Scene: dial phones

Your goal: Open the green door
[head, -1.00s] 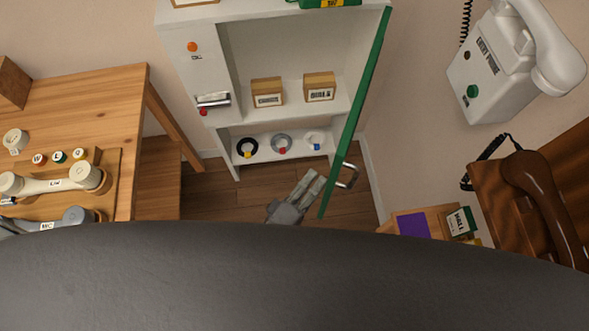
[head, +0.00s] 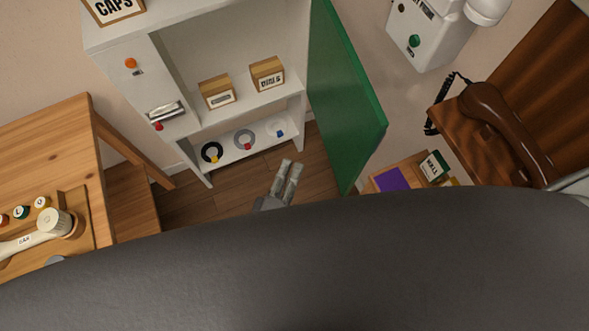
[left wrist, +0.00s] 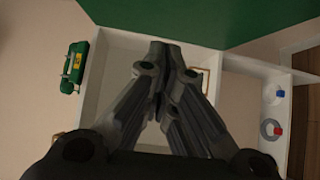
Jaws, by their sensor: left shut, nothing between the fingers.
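The green door (head: 343,95) stands wide open at the right side of the white cabinet (head: 128,95), its broad face turned toward me in the head view. Its handle is not visible now. My left gripper (head: 287,165) is shut and empty, in front of the cabinet and to the left of the door's lower part. In the left wrist view the gripper (left wrist: 165,60) points toward the cabinet, with the green door (left wrist: 190,18) across the top. My right gripper is not in view.
Cabinet shelves hold two labelled boxes (head: 267,74) and several rings (head: 244,139). A wooden table (head: 50,140) with a handset (head: 30,243) stands left. A white wall phone (head: 425,35) and a brown phone (head: 505,130) are right of the door. Bare floor lies below the cabinet.

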